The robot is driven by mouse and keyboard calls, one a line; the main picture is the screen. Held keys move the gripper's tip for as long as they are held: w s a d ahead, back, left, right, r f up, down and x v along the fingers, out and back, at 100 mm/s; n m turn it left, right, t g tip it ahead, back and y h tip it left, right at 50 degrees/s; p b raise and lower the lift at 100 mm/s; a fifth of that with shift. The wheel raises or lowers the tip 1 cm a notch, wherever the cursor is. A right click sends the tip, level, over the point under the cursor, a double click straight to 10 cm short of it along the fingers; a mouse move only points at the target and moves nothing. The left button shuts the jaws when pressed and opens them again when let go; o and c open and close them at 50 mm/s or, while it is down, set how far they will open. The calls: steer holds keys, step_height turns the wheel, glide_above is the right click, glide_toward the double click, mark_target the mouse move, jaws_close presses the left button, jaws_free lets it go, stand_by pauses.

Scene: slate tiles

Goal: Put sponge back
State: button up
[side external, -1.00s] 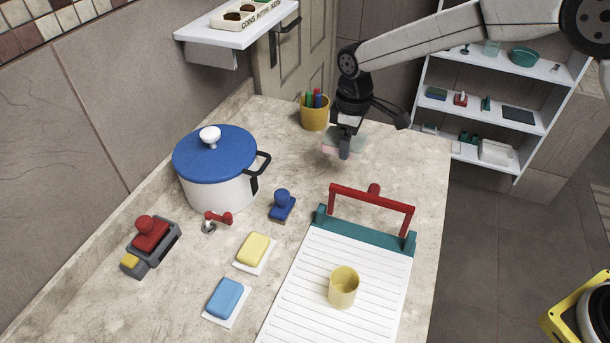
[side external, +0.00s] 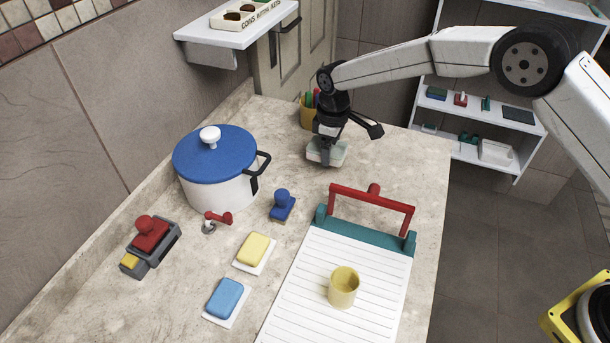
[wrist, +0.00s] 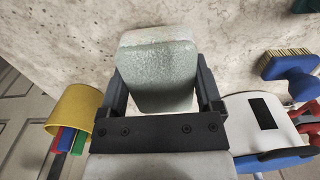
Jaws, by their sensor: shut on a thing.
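My gripper (side external: 326,153) is at the far end of the counter, shut on a pale grey-green sponge (side external: 340,153). In the wrist view the sponge (wrist: 155,75) sits between the two fingers, with a paler edge at its far end. I cannot tell whether it touches the counter. A yellow sponge (side external: 254,248) and a blue sponge (side external: 225,296) each lie on a white tile nearer the camera.
A pen cup (side external: 306,117) stands close behind my gripper. A blue-lidded pot (side external: 218,185), a blue-handled brush (side external: 282,205) and a white ridged board (side external: 300,285) with a yellow cup (side external: 343,287) stand nearer. The counter's right edge (side external: 445,210) drops to the floor.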

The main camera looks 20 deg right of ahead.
steer(key=shift+w+f, duration=0.15)
steer(key=shift+f, duration=1.6)
steer(key=shift+f, duration=0.2)
steer(key=o, duration=1)
steer(key=shift+r, duration=0.15)
step_height(320, 180, up, 12)
steer(key=shift+r, duration=0.1)
